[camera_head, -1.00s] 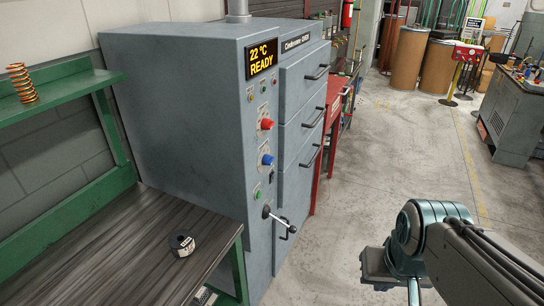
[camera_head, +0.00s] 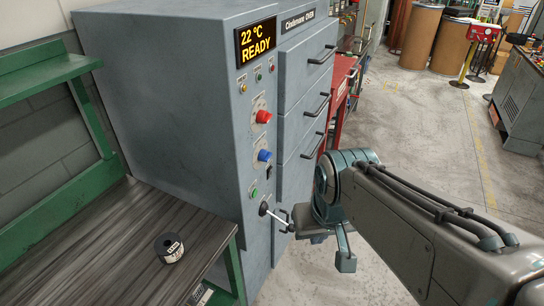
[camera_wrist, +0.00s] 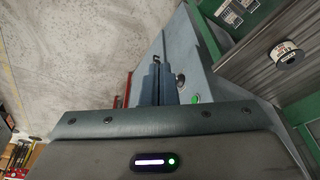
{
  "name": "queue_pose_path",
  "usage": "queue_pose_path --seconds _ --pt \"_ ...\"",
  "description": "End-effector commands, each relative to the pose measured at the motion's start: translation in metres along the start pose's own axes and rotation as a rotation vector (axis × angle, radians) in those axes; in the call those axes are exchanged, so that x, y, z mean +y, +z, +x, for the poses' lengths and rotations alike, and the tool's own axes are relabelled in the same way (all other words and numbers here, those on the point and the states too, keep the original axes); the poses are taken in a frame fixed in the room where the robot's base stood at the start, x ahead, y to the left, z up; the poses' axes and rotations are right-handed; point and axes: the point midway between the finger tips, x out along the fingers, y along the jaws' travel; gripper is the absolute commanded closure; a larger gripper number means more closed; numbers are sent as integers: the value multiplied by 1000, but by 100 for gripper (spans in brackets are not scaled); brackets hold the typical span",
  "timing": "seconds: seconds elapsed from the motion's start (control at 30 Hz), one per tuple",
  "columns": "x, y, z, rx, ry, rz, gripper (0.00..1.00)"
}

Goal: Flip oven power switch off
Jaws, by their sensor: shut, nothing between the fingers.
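The grey oven (camera_head: 160,90) fills the left-centre of the head view, its display reading "22 °C READY". Its side panel carries a red knob (camera_head: 263,117), a blue knob (camera_head: 264,156), a small black switch (camera_head: 269,173), a green button (camera_head: 254,193) and a lever with a silver rod (camera_head: 276,215). Which one is the power switch I cannot read. My gripper is beside the oven's lower front, near the lever, its tips unclear in the head view. In the wrist view my gripper (camera_wrist: 161,82) is shut and empty, with the green button (camera_wrist: 195,99) just right of it.
A bench (camera_head: 110,235) with a black-and-white spool (camera_head: 170,247) stands left of the oven. Drawer handles (camera_head: 315,145) stick out from the oven front. A red cabinet (camera_head: 337,100) is behind it.

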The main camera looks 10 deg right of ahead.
Motion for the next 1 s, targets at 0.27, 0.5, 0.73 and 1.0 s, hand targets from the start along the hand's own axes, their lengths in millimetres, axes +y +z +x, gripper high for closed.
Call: queue_pose_path --seconds 0.27,0.5,0.73,1.0 --pt "-8 -48 27 -73 -141 133 100" --pt "2 -129 71 -103 -367 329 100" --pt "40 -206 124 -58 -583 518 100" --pt "86 -257 166 25 -740 660 100"
